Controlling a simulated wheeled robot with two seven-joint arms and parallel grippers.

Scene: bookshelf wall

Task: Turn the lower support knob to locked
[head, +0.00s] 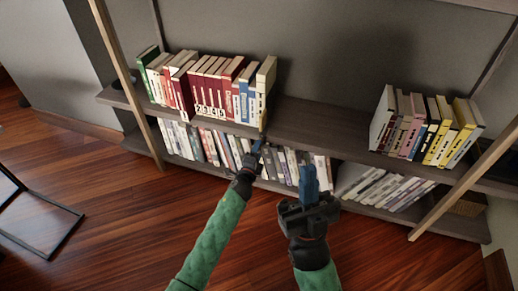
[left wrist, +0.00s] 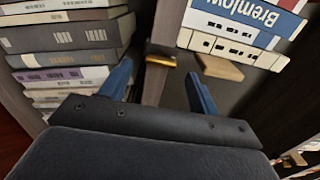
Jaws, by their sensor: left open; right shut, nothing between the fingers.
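I cannot clearly make out the lower support knob. A small dark piece with a yellow edge (left wrist: 160,60) sits at the shelf edge in the left wrist view, beyond my fingertips; I cannot tell if it is the knob or how it is turned. My left gripper (head: 257,148) is at the front edge of the shelf, below the right end of the red book row. Its two blue fingers stand apart and empty in the left wrist view (left wrist: 160,85). My right gripper (head: 311,180) is shut and empty, in front of the lower shelf, further right.
Red and white books (head: 205,88) fill the upper shelf's left, and yellow and pink books (head: 427,128) stand at its right. The upper shelf (head: 320,122) is bare between them. More books (head: 385,190) are on the lower shelf. A black frame (head: 40,215) stands on the floor at left.

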